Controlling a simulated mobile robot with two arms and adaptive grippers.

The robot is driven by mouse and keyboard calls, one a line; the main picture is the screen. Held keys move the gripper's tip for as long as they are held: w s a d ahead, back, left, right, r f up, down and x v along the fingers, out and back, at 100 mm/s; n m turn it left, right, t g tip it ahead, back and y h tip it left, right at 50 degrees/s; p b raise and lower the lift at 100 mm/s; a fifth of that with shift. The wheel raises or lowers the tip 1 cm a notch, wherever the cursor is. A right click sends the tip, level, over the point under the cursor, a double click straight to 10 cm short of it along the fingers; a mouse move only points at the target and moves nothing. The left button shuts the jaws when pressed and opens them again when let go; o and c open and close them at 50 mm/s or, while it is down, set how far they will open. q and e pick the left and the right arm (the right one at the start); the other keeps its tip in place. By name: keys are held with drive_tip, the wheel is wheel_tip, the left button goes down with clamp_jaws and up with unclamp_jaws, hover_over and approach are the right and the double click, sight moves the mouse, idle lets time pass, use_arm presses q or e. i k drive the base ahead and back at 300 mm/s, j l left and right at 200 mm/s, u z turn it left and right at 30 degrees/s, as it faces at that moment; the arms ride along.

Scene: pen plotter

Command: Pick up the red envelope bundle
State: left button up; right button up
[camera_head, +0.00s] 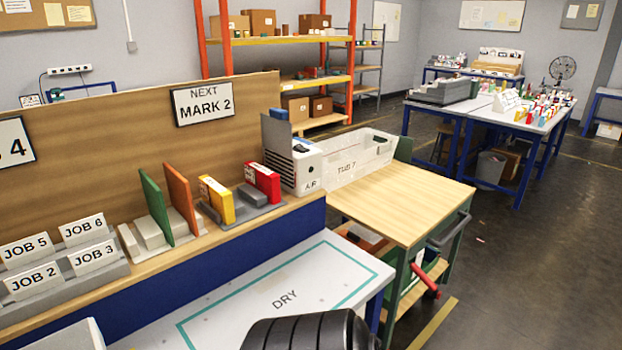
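A red bundle (264,181) with a pale label, which looks like the red envelope bundle, stands upright in a grey holder (250,196) on the wooden shelf. It is right of a similar yellow bundle (218,200) and left of a white box. No gripper fingers show in the view. A dark, ribbed, rounded part of my own body shows at the bottom edge, well below the bundle and apart from it.
Green (156,205) and orange (181,197) boards stand upright left of the bundles. A white box (303,166) and a white tub (352,168) stand to the right. The DRY surface (285,298) below looks clear. A wooden-topped cart (415,205) is at right.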

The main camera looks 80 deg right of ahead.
sight(266, 181)
drive_tip(key=l+z, duration=0.2)
drive_tip(key=z, duration=2)
drive_tip(key=k+l+z, duration=0.15)
drive_tip(key=i, duration=0.05)
